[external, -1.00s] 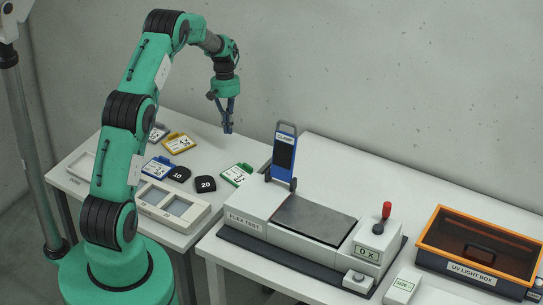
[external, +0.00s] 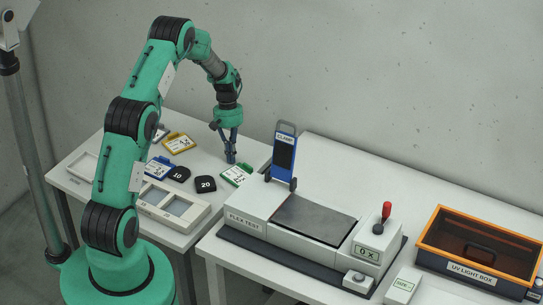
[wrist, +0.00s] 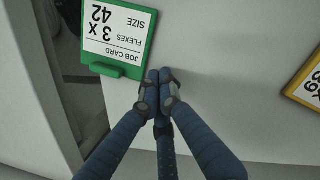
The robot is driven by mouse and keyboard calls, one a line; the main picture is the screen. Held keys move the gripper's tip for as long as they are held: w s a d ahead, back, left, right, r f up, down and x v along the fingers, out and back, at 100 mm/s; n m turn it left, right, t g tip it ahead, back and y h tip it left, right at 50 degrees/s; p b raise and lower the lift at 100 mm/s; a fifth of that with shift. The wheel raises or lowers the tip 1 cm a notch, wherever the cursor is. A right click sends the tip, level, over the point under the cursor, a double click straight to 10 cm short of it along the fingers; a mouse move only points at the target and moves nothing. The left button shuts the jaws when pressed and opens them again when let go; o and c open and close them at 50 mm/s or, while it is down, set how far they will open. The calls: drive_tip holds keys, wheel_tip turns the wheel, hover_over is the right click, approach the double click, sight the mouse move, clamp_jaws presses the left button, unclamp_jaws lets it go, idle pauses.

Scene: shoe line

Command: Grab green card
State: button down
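The green card (external: 237,175) lies flat near the right edge of the left table. In the wrist view, the green card (wrist: 119,30) has a white face reading "JOB CARD", "FLEXES 3 X" and "SIZE 42", upside down, with a green tab along its lower edge. My gripper (external: 231,158) hangs pointing down, just above and behind the card in the external view. In the wrist view, my gripper (wrist: 159,77) has its blue fingers together at the tips, with nothing between them. The tips are beside the card's tab, apart from it.
A yellow card (external: 179,143), a blue card (external: 159,167) and two black blocks marked 10 (external: 179,174) and 20 (external: 205,184) lie nearby. The flex tester (external: 262,222) with its blue clamp (external: 284,155) stands to the right. A gap separates the two tables.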

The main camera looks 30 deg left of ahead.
sight(233, 167)
drive_tip(key=shift+s+d, duration=0.1)
idle(0.3)
drive_tip(key=shift+s+d+p, duration=0.45)
drive_tip(key=shift+s+d, duration=0.55)
drive_tip(key=shift+s, duration=0.1)
drive_tip(key=shift+w+a, duration=0.1)
drive_tip(key=shift+w+a, duration=0.35)
drive_tip(key=shift+w, duration=0.05)
drive_tip(key=shift+w+a+r, duration=0.25)
drive_tip(key=shift+w+a, duration=0.75)
drive_tip(key=shift+w, duration=0.2)
drive_tip(key=p+v, duration=0.1)
drive_tip(key=v, duration=0.8)
drive_tip(key=shift+r, duration=0.3)
drive_tip(key=shift+s, duration=0.15)
